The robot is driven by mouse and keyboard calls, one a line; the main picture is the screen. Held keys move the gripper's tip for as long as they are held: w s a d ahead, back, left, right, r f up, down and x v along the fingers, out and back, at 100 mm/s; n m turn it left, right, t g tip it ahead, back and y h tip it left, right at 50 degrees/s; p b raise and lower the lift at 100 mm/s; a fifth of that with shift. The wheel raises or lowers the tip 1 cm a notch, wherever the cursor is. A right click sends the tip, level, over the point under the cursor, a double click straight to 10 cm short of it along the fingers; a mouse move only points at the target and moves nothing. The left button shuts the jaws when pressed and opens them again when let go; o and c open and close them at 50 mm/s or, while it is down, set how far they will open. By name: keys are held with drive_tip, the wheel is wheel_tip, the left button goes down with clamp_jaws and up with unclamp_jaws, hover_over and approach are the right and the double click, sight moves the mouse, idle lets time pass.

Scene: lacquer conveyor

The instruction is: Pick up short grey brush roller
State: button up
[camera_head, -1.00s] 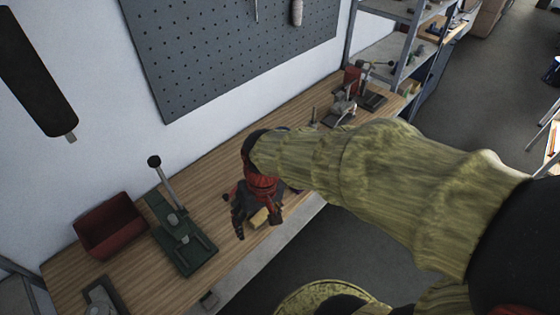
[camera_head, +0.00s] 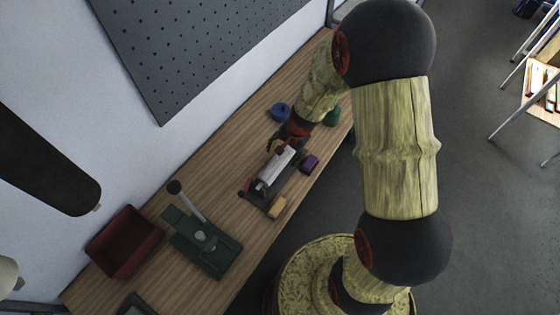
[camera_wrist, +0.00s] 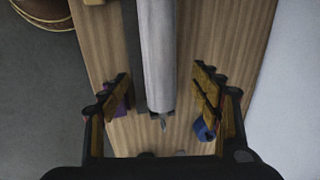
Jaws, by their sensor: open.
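The short grey brush roller (camera_head: 275,168) is a pale grey cylinder lying on a dark stand (camera_head: 287,184) on the wooden workbench. In the wrist view the roller (camera_wrist: 157,50) runs from the top edge down to the middle, with a thin pin at its near end. My gripper (camera_head: 286,143) is at the roller's far end in the head view. In the wrist view my open gripper (camera_wrist: 162,88) has one finger on each side of the roller's end, with gaps on both sides. Whether the fingertips are level with the roller cannot be told.
A purple block (camera_head: 310,163), yellow block (camera_head: 278,207), blue round piece (camera_head: 279,113) and green piece (camera_head: 332,117) lie around the stand. A green lever press (camera_head: 215,250) and red bin (camera_head: 123,243) stand left. The wall and pegboard (camera_head: 190,45) border the bench.

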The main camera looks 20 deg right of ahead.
sight(279, 161)
drive_tip(key=x, duration=0.2)
drive_tip(key=b+x, duration=0.1)
drive_tip(key=x, duration=0.4)
drive_tip(key=shift+s+a+f, duration=0.1)
drive_tip(key=shift+a, duration=0.2)
drive_tip(key=shift+c, duration=0.5)
drive_tip(key=c, duration=1.4)
